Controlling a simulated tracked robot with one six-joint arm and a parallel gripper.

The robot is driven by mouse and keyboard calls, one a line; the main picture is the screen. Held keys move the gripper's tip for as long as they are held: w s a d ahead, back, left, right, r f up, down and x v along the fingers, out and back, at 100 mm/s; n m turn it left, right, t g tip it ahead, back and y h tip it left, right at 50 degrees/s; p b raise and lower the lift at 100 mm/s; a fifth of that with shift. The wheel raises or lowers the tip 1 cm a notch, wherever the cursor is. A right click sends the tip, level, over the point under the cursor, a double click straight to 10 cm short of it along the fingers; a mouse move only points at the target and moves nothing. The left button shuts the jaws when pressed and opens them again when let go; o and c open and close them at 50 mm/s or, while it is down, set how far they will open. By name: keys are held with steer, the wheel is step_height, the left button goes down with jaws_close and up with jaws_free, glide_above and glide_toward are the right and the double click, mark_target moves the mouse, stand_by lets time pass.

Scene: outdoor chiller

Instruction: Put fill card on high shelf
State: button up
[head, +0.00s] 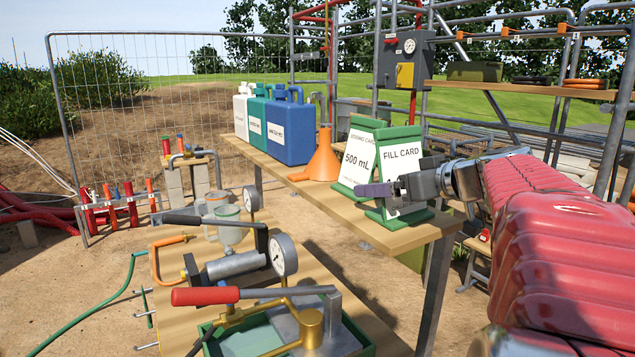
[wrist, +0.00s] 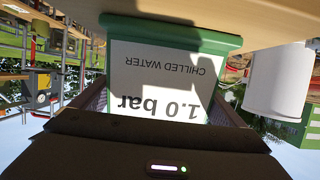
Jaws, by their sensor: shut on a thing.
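The fill card (head: 402,158) is a white sheet in a green stand, at the right end of the wooden bench (head: 345,208). My gripper (head: 382,190) is at its lower part, shut on it, with one finger across its front. In the wrist view the card (wrist: 155,75) appears upside down between the fingers, reading "1.0 bar" and "CHILLED WATER". Its green base appears at or very near the bench top; I cannot tell if they touch. The high shelf (head: 530,88) is a wooden board at the upper right.
Another green-framed card reading "500 mL" (head: 357,160) stands close left of the fill card. An orange funnel (head: 323,160) and blue jug (head: 288,133) are further left. A green bin (head: 474,71), dark coils and orange rings (head: 583,83) occupy the high shelf.

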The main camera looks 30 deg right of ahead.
steer(key=o, duration=0.8)
steer(key=shift+c, duration=0.2)
steer(key=shift+s+r, duration=0.25)
steer(key=shift+s, duration=0.15)
steer(key=v, duration=1.1)
